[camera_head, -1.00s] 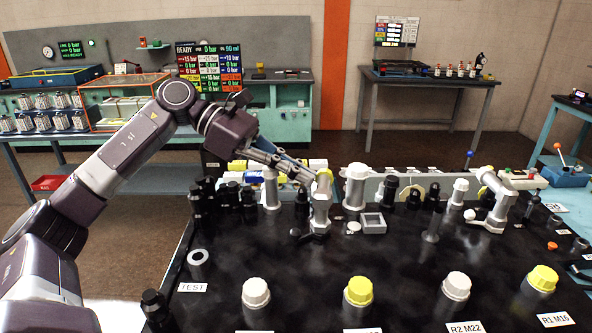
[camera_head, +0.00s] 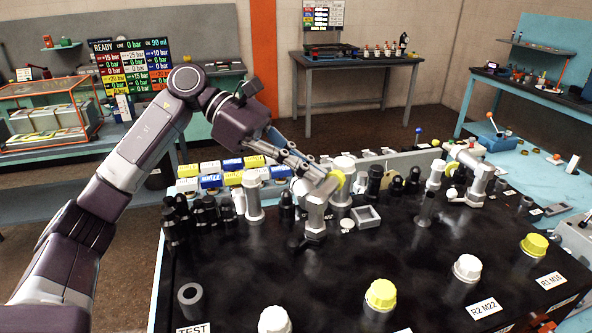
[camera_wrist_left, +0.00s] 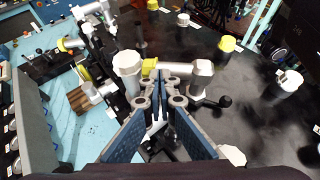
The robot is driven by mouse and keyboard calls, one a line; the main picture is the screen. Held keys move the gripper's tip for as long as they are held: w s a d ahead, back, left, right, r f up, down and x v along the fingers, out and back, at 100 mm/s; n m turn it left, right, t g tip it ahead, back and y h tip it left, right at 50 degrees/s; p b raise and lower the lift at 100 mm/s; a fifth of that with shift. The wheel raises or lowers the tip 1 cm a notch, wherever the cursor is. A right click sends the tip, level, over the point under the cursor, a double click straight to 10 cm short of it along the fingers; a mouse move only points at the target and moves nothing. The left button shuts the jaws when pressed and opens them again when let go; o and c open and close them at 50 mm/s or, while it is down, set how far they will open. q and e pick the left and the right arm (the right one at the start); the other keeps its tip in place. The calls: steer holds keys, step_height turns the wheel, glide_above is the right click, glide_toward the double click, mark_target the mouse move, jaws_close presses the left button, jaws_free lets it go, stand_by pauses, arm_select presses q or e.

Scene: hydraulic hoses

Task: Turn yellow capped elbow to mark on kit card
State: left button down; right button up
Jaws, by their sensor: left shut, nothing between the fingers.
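The yellow-capped elbow (camera_head: 316,213) is a grey upright fitting with a side arm. Its yellow cap (camera_head: 337,181) points to the back right in the head view. In the wrist view the elbow (camera_wrist_left: 200,79) lies just beyond my fingertips, with the yellow cap (camera_wrist_left: 149,67) at its left and a black-knobbed lever (camera_wrist_left: 225,101) at its right. My left gripper (camera_head: 318,174) is shut and empty, close against the elbow's arm; I cannot tell whether it touches. It also shows in the wrist view (camera_wrist_left: 163,84). My right gripper is not in view. I cannot make out the kit card.
A white-capped fitting (camera_head: 343,167) stands close behind the elbow, and a grey square frame (camera_head: 366,215) lies to its right. Black fittings (camera_head: 205,212) crowd the left. Capped posts, including a yellow one (camera_head: 381,294), line the front. The black table's middle (camera_head: 400,250) is mostly clear.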

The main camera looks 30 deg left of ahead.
arm_select(q)
steer(key=shift+w+d+r, duration=0.15)
steer(key=shift+d, duration=0.45)
steer(key=shift+w+d+p, duration=0.1)
steer(key=shift+w+p, duration=0.05)
steer(key=shift+p, duration=0.2)
steer(key=shift+r+m+g+p, duration=0.1)
steer(key=shift+m+g+p, duration=0.2)
steer(key=shift+m+g, duration=0.5)
steer(key=shift+w+d+m+g, duration=0.1)
steer(key=shift+d+m+g, duration=0.1)
steer(key=shift+m+g, duration=0.45)
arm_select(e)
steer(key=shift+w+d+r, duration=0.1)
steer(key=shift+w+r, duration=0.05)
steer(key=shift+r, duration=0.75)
arm_select(q)
steer(key=shift+f, duration=0.2)
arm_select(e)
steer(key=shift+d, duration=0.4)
